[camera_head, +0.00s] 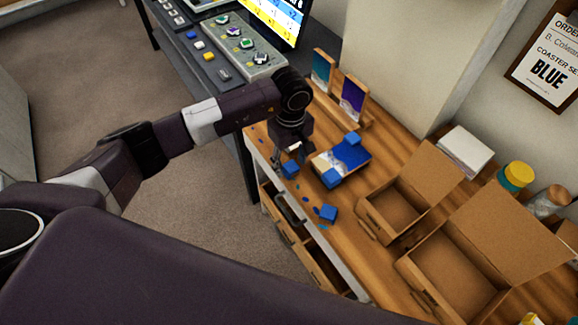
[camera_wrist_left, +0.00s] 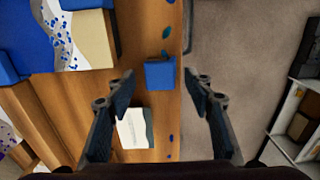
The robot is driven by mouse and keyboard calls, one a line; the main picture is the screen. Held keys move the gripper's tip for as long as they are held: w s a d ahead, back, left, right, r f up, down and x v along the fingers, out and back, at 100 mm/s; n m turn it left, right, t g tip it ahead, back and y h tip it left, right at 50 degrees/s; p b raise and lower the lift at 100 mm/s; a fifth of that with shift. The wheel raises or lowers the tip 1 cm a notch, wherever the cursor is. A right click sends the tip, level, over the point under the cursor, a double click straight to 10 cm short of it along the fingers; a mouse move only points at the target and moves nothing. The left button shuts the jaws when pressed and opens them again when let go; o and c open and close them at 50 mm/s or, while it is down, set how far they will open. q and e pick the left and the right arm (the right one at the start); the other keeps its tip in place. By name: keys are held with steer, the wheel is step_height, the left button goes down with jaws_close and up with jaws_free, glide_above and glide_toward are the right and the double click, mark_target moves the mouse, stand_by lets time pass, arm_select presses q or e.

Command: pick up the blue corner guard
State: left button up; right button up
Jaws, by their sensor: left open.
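A loose blue corner guard (camera_head: 290,169) sits near the front edge of the wooden bench, just below my left gripper (camera_head: 291,155). In the left wrist view a blue corner guard (camera_wrist_left: 160,75) shows in the gap between the fingers of my left gripper (camera_wrist_left: 160,88). The fingers are open, apart and empty. Another loose blue guard (camera_head: 328,214) lies farther along the bench. Two more blue guards (camera_head: 331,178) (camera_head: 352,138) are at corners of a blue, white and wood coaster (camera_head: 349,154). My right gripper is not in view.
Two open cardboard boxes (camera_head: 393,208) (camera_head: 450,283) stand to the right. Two upright coasters (camera_head: 322,68) (camera_head: 353,98) stand at the back in a wooden holder. Blue drips dot the bench's front edge. An open drawer (camera_head: 318,262) is below. A small white item (camera_wrist_left: 133,128) lies near the left finger.

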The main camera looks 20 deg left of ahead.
mark_target(291, 165)
arm_select(q)
steer(key=c, duration=0.9)
steer(key=shift+r, duration=0.15)
step_height(291, 165, up, 19)
steer(key=b, duration=0.4)
steer(key=w+d+f+p, duration=0.1)
steer(key=d+f, duration=0.1)
steer(key=f, duration=0.1)
steer(key=d+f+p, duration=0.1)
steer(key=d+f, duration=0.1)
steer(key=f, duration=0.1)
steer(key=w+d+f+p, duration=0.1)
steer(key=f, duration=0.2)
steer(key=shift+w+d+f, duration=0.3)
steer(key=shift+d+f, duration=0.1)
steer(key=shift+f+b, duration=0.6)
steer(key=shift+f, duration=0.8)
steer(key=shift+f+b, duration=0.7)
steer(key=shift+b, duration=0.05)
